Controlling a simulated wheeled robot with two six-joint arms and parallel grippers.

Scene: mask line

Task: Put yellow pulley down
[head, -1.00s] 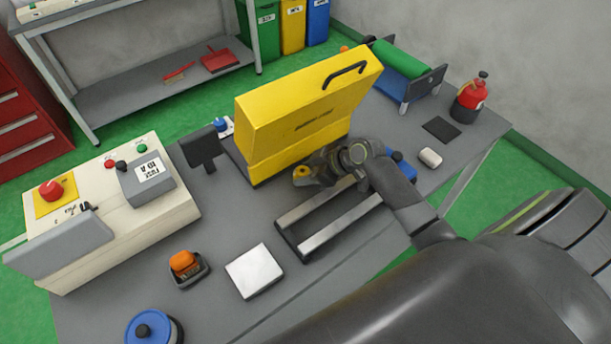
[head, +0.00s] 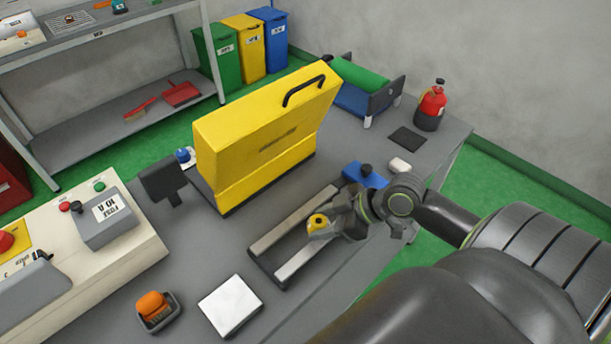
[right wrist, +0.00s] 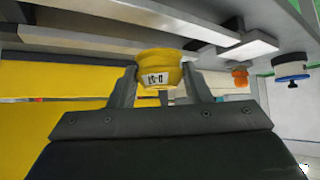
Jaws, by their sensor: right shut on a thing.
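The yellow pulley (head: 318,222) is held in my right gripper (head: 325,229), above the metal rail frame on the grey bench. In the right wrist view the yellow pulley (right wrist: 160,68) sits between the two fingers of the right gripper (right wrist: 160,85), with a printed white label facing the camera. The fingers touch it on both sides. It appears off the bench surface; the exact height is hard to tell. My left gripper is not in view.
A rail frame (head: 262,246) lies under the right gripper. A large yellow machine cover (head: 255,135) stands behind it. Bare bench lies left of the rails.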

